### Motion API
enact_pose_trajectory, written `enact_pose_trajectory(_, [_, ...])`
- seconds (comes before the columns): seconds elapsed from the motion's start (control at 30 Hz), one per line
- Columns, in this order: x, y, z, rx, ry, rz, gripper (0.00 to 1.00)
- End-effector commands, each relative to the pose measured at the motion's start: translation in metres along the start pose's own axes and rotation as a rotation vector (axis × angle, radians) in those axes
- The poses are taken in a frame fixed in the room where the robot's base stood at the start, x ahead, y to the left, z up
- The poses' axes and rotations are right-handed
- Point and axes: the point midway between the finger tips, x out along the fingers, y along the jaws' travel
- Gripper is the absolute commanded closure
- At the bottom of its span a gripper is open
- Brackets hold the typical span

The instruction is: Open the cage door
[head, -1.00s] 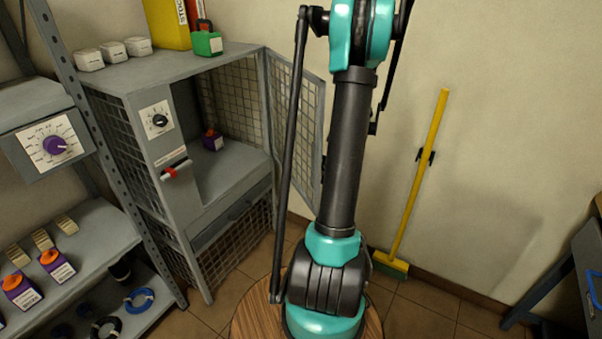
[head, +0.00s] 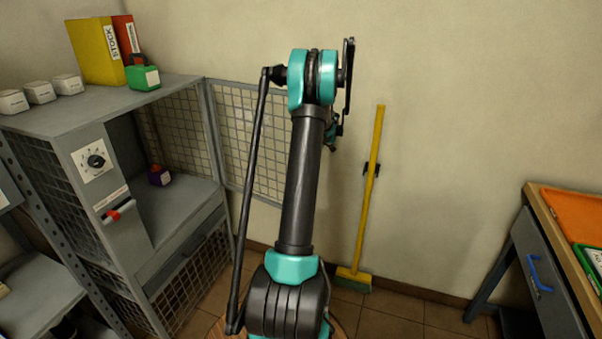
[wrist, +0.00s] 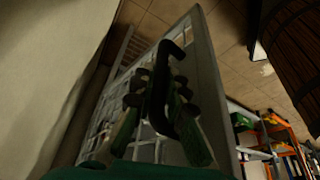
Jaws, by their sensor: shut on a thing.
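The cage door (head: 248,135) is a grey-framed mesh panel, swung wide open to the right of the cage (head: 160,255), near the back wall. My arm hides its free edge in the head view. In the wrist view the door frame (wrist: 208,75) fills the middle, with a black bar handle (wrist: 162,70) on it. My gripper (wrist: 155,90) is shut on this handle, with its fingers on both sides of the bar. In the head view the gripper is mostly hidden behind my arm.
A yellow broom (head: 369,190) leans on the wall right of my arm. A workbench (head: 535,250) stands at far right.

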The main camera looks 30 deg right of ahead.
Motion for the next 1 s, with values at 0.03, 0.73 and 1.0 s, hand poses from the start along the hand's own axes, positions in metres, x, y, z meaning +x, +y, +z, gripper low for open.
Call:
enact_pose_trajectory(0.03, [0.001, 0.0, -0.001, -0.001, 0.001, 0.001, 1.0])
enact_pose_trajectory(0.73, [-0.004, 0.0, -0.001, 0.0, 0.001, 0.0, 0.66])
enact_pose_trajectory(1.0, [-0.047, 0.0, 0.0, 0.001, 0.0, 0.001, 0.66])
